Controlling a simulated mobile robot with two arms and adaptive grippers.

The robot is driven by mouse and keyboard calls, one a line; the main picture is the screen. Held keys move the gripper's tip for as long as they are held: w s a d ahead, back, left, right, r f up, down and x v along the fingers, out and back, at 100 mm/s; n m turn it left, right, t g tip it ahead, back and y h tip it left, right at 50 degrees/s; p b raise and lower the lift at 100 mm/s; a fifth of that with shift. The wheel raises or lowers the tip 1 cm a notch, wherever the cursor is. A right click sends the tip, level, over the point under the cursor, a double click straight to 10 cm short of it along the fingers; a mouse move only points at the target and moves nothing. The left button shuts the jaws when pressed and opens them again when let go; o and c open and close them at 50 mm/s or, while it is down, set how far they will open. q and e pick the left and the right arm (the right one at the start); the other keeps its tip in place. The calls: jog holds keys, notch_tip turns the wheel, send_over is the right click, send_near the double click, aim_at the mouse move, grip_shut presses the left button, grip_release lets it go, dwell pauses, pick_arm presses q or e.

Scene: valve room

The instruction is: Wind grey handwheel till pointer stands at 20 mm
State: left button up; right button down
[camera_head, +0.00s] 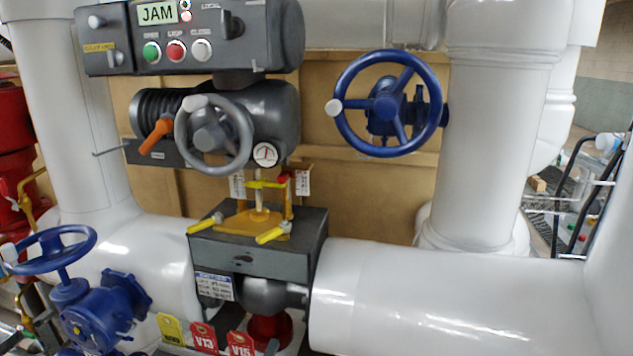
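The grey handwheel (205,139) is on the front of the dark grey actuator (273,112), left of centre. A pale knob (195,103) stands at the upper left of its rim. Below the actuator, a pale stem (259,195) rises from the valve block, with a yellow crosspiece (266,184) across it and a red tip at the right, near a yellow upright. The pointer's reading and any millimetre marks are too small to read. A small round dial (265,154) is right of the handwheel; its value is unreadable. Neither gripper is in view.
An orange lever (155,136) sticks out just left of the handwheel. The control box (257,36) above shows "JAM" on its display (157,13). Blue handwheels stand at right (388,105) and lower left (60,251). A large white pipe (450,299) crosses the lower right.

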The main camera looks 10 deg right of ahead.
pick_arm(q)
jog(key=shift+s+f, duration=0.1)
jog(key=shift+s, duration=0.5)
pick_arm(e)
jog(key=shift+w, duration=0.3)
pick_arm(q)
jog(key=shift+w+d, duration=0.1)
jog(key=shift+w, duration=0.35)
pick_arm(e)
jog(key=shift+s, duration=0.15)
